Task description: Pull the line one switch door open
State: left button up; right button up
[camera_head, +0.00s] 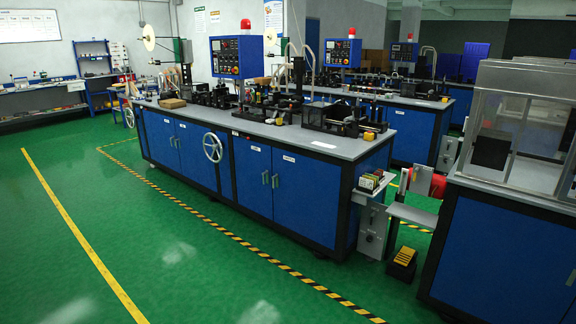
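A long blue machine bench with a grey top (325,143) stands in the middle of the view. Its front has several blue doors, all looking shut. The right pair is a left door (250,195) and a right door (305,205), with upright metal handles (270,180) side by side where they meet. Another pair (175,155) is at the left end. Small white labels sit above the doors, too small to read, so I cannot tell which door is the switch door. Neither of my grippers is in view.
A white handwheel (212,147) sticks out from the bench front. Green floor (180,240) is clear before it, with a black-and-yellow line (262,254) along it. A second blue bench (490,250) with a clear-sided cover stands right, beyond a narrow gap holding a yellow-black step (403,262).

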aim_at(306, 192)
jog(key=i+j, duration=0.2)
jog(key=i, duration=0.5)
jog(key=i+j+u, duration=0.1)
jog(key=i+j, duration=0.15)
jog(key=i, duration=0.5)
jog(key=i+j, duration=0.15)
jog(key=i, duration=0.55)
jog(key=j+u, duration=0.05)
